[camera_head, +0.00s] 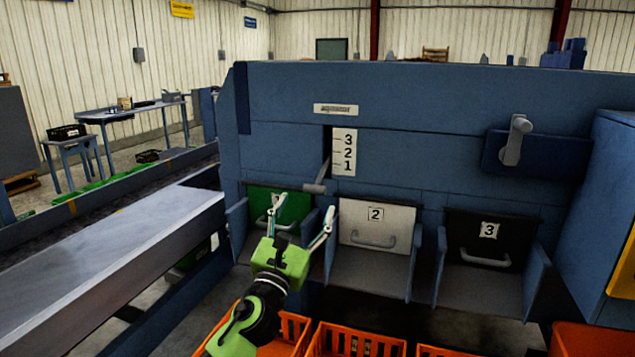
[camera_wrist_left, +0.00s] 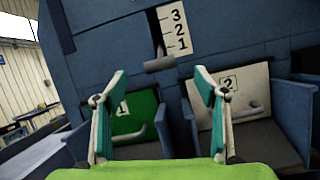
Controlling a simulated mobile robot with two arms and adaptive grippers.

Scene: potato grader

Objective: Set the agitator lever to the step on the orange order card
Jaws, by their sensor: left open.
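The agitator lever (camera_head: 317,186) is a grey handle sticking out of a dark vertical slot in the blue machine front. It sits at the slot's low end, at or just below the 1 on the white 3-2-1 scale (camera_head: 344,152). The left wrist view also shows the lever (camera_wrist_left: 160,63) and the scale (camera_wrist_left: 178,30). My left gripper (camera_head: 301,222) is green, open and empty, in front of the chutes below the lever and apart from it. I see no orange order card. My right gripper is out of view.
Below the lever are a green flap (camera_head: 284,207), a white flap marked 2 (camera_head: 375,222) and a black flap marked 3 (camera_head: 492,239), each with side walls. Orange crates (camera_head: 355,341) stand underneath. A grey crank (camera_head: 515,140) projects at right; a conveyor (camera_head: 120,235) runs left.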

